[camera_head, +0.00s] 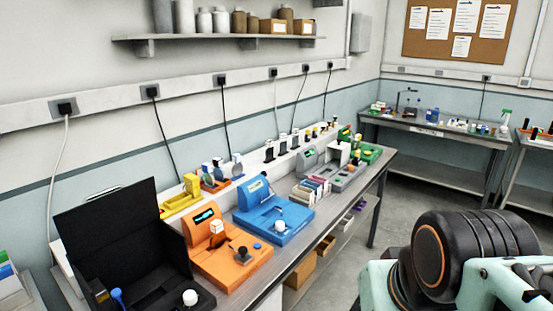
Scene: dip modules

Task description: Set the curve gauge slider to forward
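Several instrument modules stand in a row on the workbench. I cannot tell which one is the curve gauge, and no slider can be made out with certainty. An orange module (232,265) has a small lit display, a white-topped part and a dark knob. Beyond it is a blue module (285,223) with a raised rear housing and a white round knob. Nearer, at lower left, is a black module with a raised lid (118,240), a blue-handled item and a white knob. A grey module (306,158) stands further along. My gripper is not in view; only part of my arm shows at lower right.
The grey workbench (278,283) runs from lower left toward the back, with boxes beneath it. Racks of coloured items fill its far end. Another bench (440,129) stands at the back right. Open floor (400,210) lies between the bench and my arm.

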